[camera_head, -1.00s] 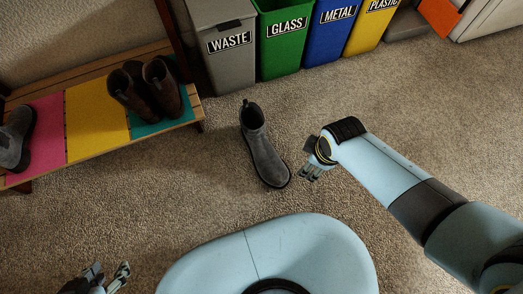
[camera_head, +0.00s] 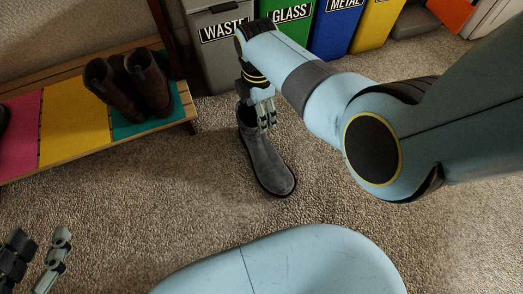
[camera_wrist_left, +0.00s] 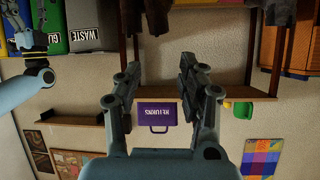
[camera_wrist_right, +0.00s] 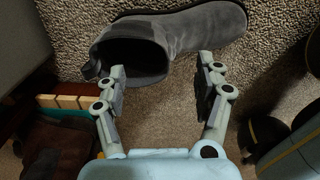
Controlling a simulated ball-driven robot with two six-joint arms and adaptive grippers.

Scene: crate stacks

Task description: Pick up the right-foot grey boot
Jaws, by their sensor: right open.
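The grey boot (camera_head: 266,162) stands upright on the carpet, its toe towards the lower right in the head view. It also shows in the right wrist view (camera_wrist_right: 200,35), with its dark shaft opening to the left. My right gripper (camera_head: 266,115) is open and empty at the shaft top, hiding part of the rim. In the right wrist view its fingertips (camera_wrist_right: 162,65) are apart, with one in front of the shaft opening; contact cannot be told. My left gripper (camera_head: 45,258) is at the lower left, away from the boot; its fingers (camera_wrist_left: 155,85) are open and empty.
A wooden bench with pink, yellow (camera_head: 75,118) and teal mats holds brown boots (camera_head: 130,85). A dark edge of something shows on the pink mat. Grey waste (camera_head: 215,62), green, blue and yellow bins stand behind. Carpet right of the boot is clear.

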